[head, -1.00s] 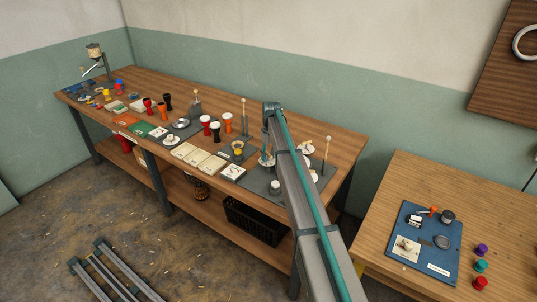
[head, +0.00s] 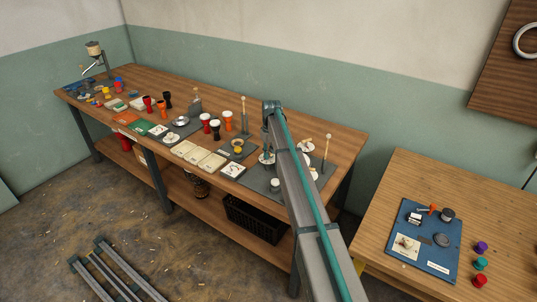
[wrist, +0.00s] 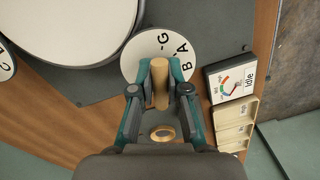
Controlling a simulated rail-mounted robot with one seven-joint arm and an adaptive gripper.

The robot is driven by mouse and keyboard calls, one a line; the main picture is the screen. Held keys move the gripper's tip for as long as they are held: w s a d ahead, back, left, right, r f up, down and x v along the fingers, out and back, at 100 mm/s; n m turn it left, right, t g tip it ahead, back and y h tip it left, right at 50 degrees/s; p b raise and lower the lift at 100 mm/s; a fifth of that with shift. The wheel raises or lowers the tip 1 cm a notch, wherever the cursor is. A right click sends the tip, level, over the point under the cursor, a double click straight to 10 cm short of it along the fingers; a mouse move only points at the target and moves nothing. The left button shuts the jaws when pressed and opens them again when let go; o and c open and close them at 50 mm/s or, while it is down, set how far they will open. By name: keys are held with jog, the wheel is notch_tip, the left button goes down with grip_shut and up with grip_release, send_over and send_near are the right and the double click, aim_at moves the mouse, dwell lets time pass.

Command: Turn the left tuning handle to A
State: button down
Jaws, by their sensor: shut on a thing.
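A wooden peg-like tuning handle (wrist: 160,84) stands between my fingertips in the wrist view. My gripper (wrist: 160,92) is shut on it, one teal finger on each side. The fingers and handle hide the dial's lower part. In the head view my gripper (head: 267,146) is over the right part of the long bench, and the handle is too small to make out.
A large pale round drum head (wrist: 75,25) is close by on the left in the wrist view. A gauge card marked Idle (wrist: 232,79) and cream trays (wrist: 233,122) lie right of the dial. Upright sticks (head: 325,153) stand near my arm on the bench (head: 215,82).

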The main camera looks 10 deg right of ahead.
jog(key=n+b, duration=0.1)
jog(key=n, duration=0.3)
jog(key=shift+b, duration=0.4)
jog(key=shift+n+b, duration=0.5)
jog(key=shift+n, duration=1.3)
jog(key=c, duration=1.2)
grip_release()
jog(key=shift+o, duration=0.2)
jog(key=shift+r, duration=0.1)
notch_tip(320, 180, up, 12)
jog(key=shift+w+d, duration=0.25)
jog(key=shift+w, duration=0.15)
